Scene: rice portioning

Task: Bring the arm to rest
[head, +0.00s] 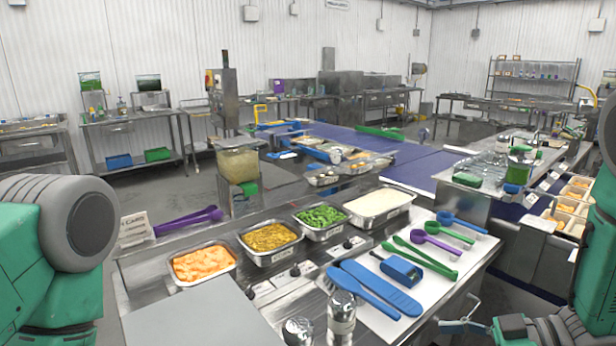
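My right arm comes in at the right edge. Its gripper (462,316) is low at the bottom right, beside the front right edge of the steel counter (440,312). Its thin fingers look spread apart, with nothing clearly held between them. My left arm shows only as green and grey links at the left edge, and its gripper is out of view. Steel trays stand in a row on the counter: orange pieces (202,262), yellow food (270,237), green pieces (321,216) and white rice (379,203).
Metal shakers (341,312) stand at the front. A blue conveyor (420,168) runs behind. A grey board (200,318) is front left.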

